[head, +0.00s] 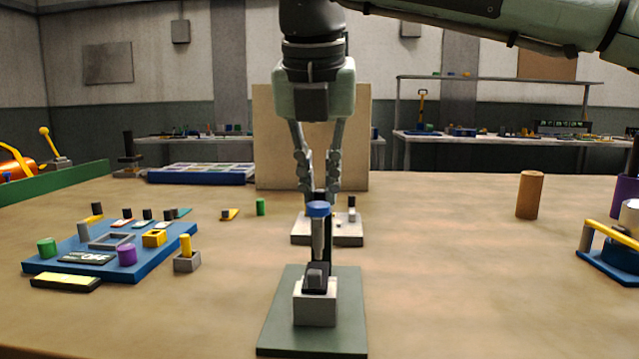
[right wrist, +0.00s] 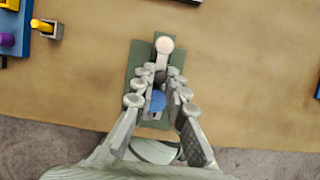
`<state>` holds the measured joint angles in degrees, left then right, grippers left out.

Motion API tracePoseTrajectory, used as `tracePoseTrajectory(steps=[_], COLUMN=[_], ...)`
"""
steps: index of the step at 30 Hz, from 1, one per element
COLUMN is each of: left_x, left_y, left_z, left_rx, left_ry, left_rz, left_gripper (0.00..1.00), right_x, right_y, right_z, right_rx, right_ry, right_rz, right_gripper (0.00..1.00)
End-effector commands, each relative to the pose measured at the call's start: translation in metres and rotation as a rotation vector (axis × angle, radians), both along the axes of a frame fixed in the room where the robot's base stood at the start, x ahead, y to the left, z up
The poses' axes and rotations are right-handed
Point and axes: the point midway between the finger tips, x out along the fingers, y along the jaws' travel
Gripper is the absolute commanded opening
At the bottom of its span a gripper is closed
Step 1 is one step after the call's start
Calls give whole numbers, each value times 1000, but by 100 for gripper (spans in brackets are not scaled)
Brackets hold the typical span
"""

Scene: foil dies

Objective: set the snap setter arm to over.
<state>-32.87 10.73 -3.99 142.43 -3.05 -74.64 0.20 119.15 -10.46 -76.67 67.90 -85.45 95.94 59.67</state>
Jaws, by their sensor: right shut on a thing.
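The snap setter stands at front centre in the head view. It has a green base plate (head: 285,325), a pale block (head: 315,308) with a dark grey top, and an upright grey shaft with a blue cap (head: 318,208). My right gripper (head: 319,190) is at the top of the setter, pointing down. Its fingers are shut on a part of the setter arm, mostly hidden between them. In the right wrist view the blue cap (right wrist: 157,101) shows between the fingers, and a pale round knob (right wrist: 164,45) lies beyond the fingertips. My left gripper is out of view.
A blue board (head: 60,265) with several coloured parts lies at left. A pale fixture (head: 345,238) stands behind the setter, with an upright beige panel (head: 265,130) farther back. A brown cylinder (head: 530,195) stands at right. The table beside the setter is clear.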

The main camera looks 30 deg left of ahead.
Motion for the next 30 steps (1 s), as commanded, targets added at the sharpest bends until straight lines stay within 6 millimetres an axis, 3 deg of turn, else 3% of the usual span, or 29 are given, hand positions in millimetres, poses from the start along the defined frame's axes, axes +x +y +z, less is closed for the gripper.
tracePoseTrajectory(steps=[6,7,12,22,30], left_x=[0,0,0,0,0], left_y=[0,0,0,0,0], left_z=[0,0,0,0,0], left_rx=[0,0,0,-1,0], left_ry=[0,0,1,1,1], left_rz=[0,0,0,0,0], left_gripper=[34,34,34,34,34], right_x=[0,0,0,-1,-18], right_y=[1,1,0,0,-7], right_z=[1,1,1,5,49], right_rx=[4,4,2,2,4], right_ry=[-2,-2,-1,-1,-5], right_rz=[0,0,1,2,1], right_gripper=[0,16,34,34,34])
